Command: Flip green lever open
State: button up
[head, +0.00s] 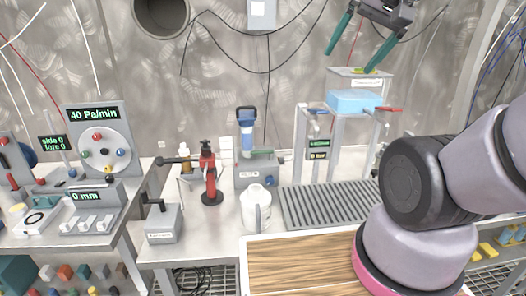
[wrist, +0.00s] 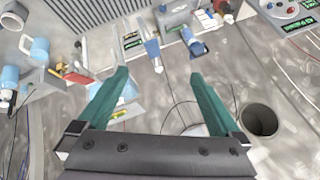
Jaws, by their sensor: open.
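I cannot make out a green lever for certain. A small greenish piece (head: 281,153) sticks out beside the grey box under the blue-topped filter in the head view; it is too small to tell its shape or position. My gripper (head: 350,61) is high up in the head view, near the raised stand at the back right. It is open, with two teal fingers spread and nothing between them. In the wrist view the gripper (wrist: 157,74) also shows open. A small yellow-green mark (wrist: 118,113) shows by its left finger, on the stand's top plate.
A tap with a red lever (head: 390,109) and one with a blue lever (head: 316,110) sit on the frame, with a light blue box (head: 353,101) behind. A white jug (head: 256,207), a red stand (head: 210,182) and a ribbed drain tray (head: 330,205) occupy the bench. Cables hang along the wall.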

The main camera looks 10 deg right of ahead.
jog(key=c, duration=0.5)
jog(key=shift+w+a, duration=0.1)
jog(key=shift+w, duration=0.15)
jog(key=c, duration=0.5)
jog(key=shift+w+a+f, duration=0.2)
jog(key=shift+w, duration=0.45)
jog(key=c, duration=0.5)
jog(key=shift+n+g+y, duration=0.3)
jog(key=shift+n+y, duration=0.2)
jog(key=shift+y, duration=0.1)
jog(key=w+a+f, duration=0.1)
jog(key=w, duration=0.1)
jog(key=w+a, duration=0.1)
jog(key=w, duration=0.1)
jog(key=w+f, duration=0.1)
jog(key=w, duration=0.1)
jog(key=shift+w+a+f, duration=0.3)
jog(key=shift+w+a, duration=0.1)
grip_shut()
jog(key=w+a+f+n+h, duration=0.1)
jog(key=w+a+f, duration=0.3)
jog(key=f, duration=0.4)
jog(key=w+a+f+n+h, duration=0.1)
jog(key=w+a+f, duration=0.3)
jog(key=w+f, duration=0.3)
jog(key=w+a+f+n+t+h, duration=0.1)
jog(key=w+a+f, duration=0.3)
jog(key=f, duration=0.7)
jog(key=shift+w+a, duration=0.4)
jog(key=shift+w, duration=0.6)
